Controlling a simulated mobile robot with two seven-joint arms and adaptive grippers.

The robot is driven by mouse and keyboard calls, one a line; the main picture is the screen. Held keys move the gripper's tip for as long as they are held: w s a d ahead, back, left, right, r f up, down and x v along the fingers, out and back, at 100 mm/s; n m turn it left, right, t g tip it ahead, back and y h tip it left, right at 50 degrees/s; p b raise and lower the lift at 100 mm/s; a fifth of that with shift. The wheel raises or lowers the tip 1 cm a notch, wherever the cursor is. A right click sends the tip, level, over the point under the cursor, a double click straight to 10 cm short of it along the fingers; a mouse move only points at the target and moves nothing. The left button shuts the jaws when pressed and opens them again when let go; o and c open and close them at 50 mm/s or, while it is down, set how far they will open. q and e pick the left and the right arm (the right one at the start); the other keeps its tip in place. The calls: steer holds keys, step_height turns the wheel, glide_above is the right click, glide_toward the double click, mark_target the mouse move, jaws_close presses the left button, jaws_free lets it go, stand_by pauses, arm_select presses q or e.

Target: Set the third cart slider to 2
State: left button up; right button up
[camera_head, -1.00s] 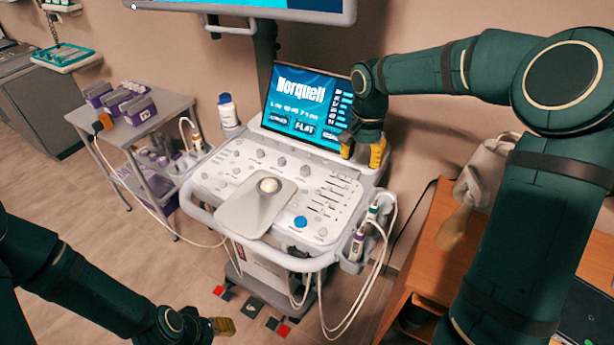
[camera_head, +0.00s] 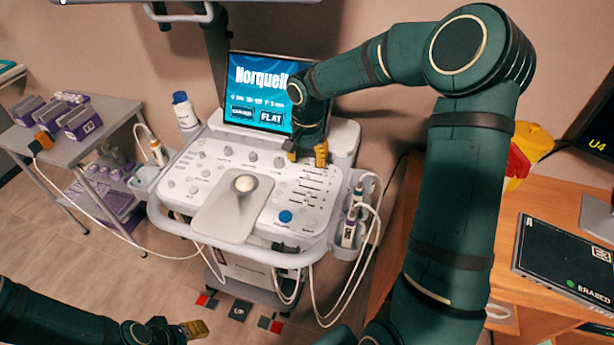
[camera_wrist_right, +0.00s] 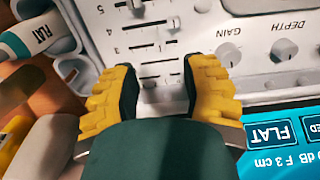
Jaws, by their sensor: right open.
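The grey-white scan cart console (camera_head: 215,160) carries a bank of short sliders (camera_head: 313,186) on its right side. In the right wrist view several parallel slider tracks (camera_wrist_right: 150,47) show, with the digits 3, 4 and 5 at their left. Which slider is the third, and its setting, I cannot tell. My right gripper (camera_head: 307,154) is open and empty above the back of the slider bank; in the right wrist view its yellow fingers (camera_wrist_right: 162,85) straddle the nearer tracks. I cannot tell whether they touch. My left gripper (camera_head: 193,330) is low at the front, away from the console.
A lit screen (camera_head: 258,92) stands close behind my right gripper. GAIN and DEPTH knobs (camera_wrist_right: 284,48) lie beside the sliders. Corded probes (camera_head: 352,218) hang at the console's right. A wooden desk (camera_head: 480,240) is at right, a metal trolley (camera_head: 105,120) at left.

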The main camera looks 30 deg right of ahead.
mark_target(308, 176)
step_height(308, 176, down, 6)
steer(key=shift+f+b, duration=0.15)
steer(key=shift+b, duration=0.4)
jaws_close()
